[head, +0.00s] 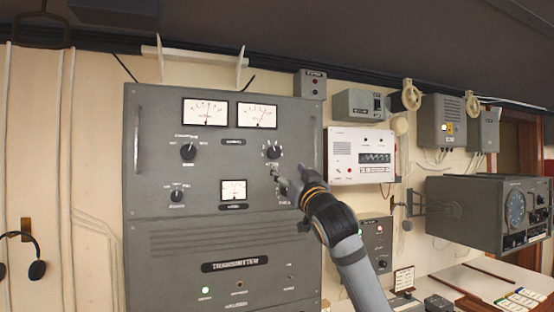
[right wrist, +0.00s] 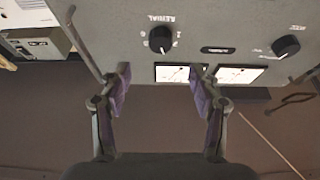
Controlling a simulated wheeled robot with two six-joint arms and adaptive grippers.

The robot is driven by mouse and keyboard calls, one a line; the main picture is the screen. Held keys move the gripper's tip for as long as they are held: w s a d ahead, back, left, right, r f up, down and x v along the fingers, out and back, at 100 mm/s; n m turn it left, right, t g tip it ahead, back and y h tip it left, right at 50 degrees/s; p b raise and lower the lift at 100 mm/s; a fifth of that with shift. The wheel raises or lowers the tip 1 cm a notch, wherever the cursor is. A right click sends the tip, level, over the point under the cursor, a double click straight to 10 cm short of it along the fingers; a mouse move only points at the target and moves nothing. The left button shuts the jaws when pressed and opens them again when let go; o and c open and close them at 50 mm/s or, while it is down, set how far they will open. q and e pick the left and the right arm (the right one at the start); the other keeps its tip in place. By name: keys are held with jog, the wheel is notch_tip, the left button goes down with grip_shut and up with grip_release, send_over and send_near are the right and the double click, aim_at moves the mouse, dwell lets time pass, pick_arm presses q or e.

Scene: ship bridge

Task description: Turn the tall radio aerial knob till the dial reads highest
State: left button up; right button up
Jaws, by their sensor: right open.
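The tall grey radio cabinet (head: 150,225) stands against the wall in the head view. Its black aerial knob (head: 272,152) is at the upper right of the panel, and it shows upside down in the right wrist view (right wrist: 160,38). Two white dials are at the top, a left dial (head: 205,112) and a right dial (head: 257,115) whose needle leans right. My right gripper (head: 288,176) is open and empty just below and right of the aerial knob. In the right wrist view its fingers (right wrist: 160,82) are apart, with the knob beyond their tips. My left gripper is out of view.
Another knob (head: 188,151) and a lower-left knob (head: 177,196) are on the panel, with a small dial (head: 233,188). A handle (head: 313,137) stands at the cabinet's right edge. A white box (head: 360,142) hangs to the right.

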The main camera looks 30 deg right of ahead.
aim_at(275, 154)
jog(key=p+x, duration=0.7)
jog(key=x, duration=0.2)
jog(key=shift+w+r, duration=0.1)
jog(key=shift+r, duration=0.15)
jog(key=shift+w+d+f, duration=0.1)
jog(key=shift+w+d, duration=0.05)
jog(key=shift+w, duration=0.35)
jog(key=shift+c, duration=0.5)
